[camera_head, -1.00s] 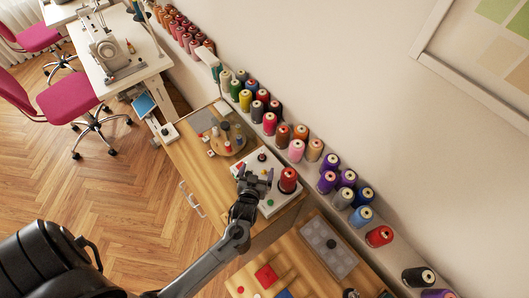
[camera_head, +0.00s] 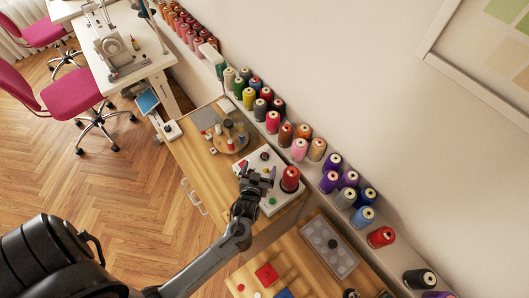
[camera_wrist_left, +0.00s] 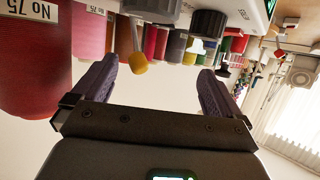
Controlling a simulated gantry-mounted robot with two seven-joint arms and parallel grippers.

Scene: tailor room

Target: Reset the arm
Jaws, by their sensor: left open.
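My left gripper (camera_head: 256,178) is over the wooden cabinet, above the white box with a red thread spool (camera_head: 290,179) and coloured buttons. Its jaws are open with nothing between them. In the left wrist view its two dark fingers (camera_wrist_left: 168,82) are spread apart. That view is upside down and shows a large red spool (camera_wrist_left: 35,60) at the left and a yellow-tipped part (camera_wrist_left: 139,63) beyond the fingers. My right gripper is not clearly seen.
Thread spools (camera_head: 300,149) line the ledge along the wall. A round wooden stand (camera_head: 229,140) with small spools sits on the cabinet. A grey clear-lidded case (camera_head: 328,245) and a red square (camera_head: 267,275) lie nearer. Pink chairs (camera_head: 72,98) stand on the open floor at left.

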